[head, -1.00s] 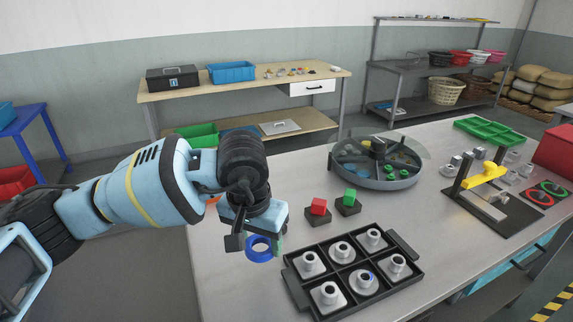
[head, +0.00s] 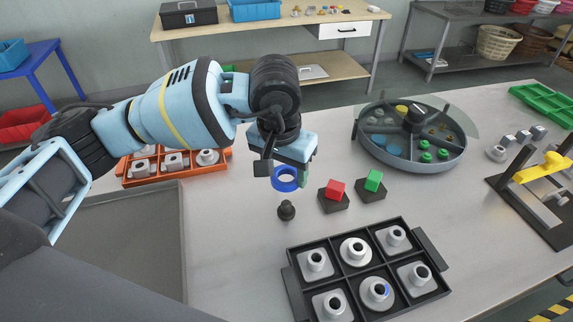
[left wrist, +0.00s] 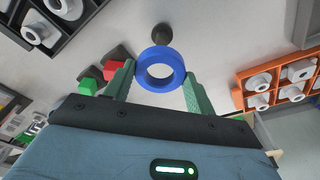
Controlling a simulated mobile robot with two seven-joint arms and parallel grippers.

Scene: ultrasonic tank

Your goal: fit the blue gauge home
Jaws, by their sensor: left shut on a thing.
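The blue gauge is a ring (head: 285,188). My left gripper (head: 288,174) is shut on it and holds it above the table. In the left wrist view the ring (left wrist: 145,72) sits between the two green fingertips, and its hole is open. A small dark knobbed post (head: 286,211) stands on the table just below the ring in the head view. It also shows beyond the ring in the left wrist view (left wrist: 161,34). My right gripper is not in view.
A red block (head: 335,188) and a green block (head: 374,180) sit on dark bases right of the ring. An orange tray (head: 176,177) of grey parts lies at left. A round divided tray (head: 440,168) and a yellow-handled fixture (head: 540,172) stand at right.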

